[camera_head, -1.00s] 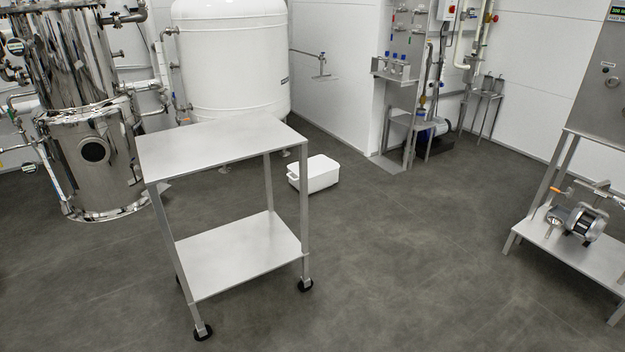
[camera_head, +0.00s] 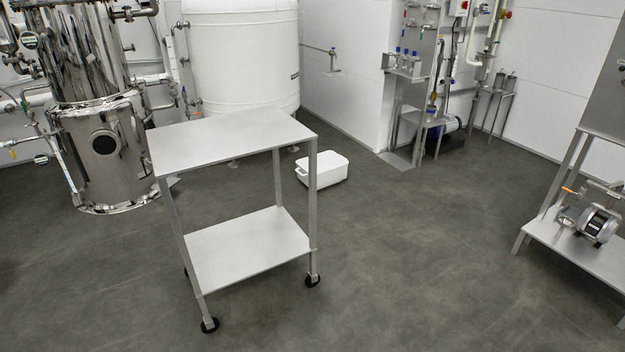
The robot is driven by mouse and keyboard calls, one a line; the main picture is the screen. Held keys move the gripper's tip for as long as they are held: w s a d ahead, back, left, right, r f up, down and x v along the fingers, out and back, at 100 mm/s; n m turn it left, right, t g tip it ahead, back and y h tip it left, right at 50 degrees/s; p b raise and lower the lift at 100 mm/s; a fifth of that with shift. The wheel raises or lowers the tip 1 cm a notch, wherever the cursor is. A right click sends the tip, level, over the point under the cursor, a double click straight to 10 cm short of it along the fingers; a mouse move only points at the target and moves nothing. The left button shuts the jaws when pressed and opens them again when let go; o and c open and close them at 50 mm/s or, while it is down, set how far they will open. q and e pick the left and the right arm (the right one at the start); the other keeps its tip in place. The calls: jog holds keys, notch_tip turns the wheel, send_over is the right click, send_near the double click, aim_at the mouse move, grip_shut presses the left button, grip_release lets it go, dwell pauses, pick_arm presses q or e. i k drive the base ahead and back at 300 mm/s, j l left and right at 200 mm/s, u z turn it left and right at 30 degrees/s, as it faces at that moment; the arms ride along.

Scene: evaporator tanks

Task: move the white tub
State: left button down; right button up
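The white tub (camera_head: 325,172) is a low rectangular container on the grey floor, just behind and to the right of the metal cart. The cart's right rear area partly overlaps its left side in the picture. Neither of my grippers shows in the head view, and nothing is seen touching the tub.
The two-shelf metal cart (camera_head: 235,145) on casters stands in the centre foreground, both shelves empty. Behind it are a white tank (camera_head: 243,60) and a steel evaporator tank (camera_head: 105,145). A bench with a pump (camera_head: 597,224) stands at the right. Floor between cart and bench is clear.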

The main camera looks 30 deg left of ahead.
aim_at(331, 166)
jog(key=i+u, duration=0.3)
jog(key=i, duration=4.3)
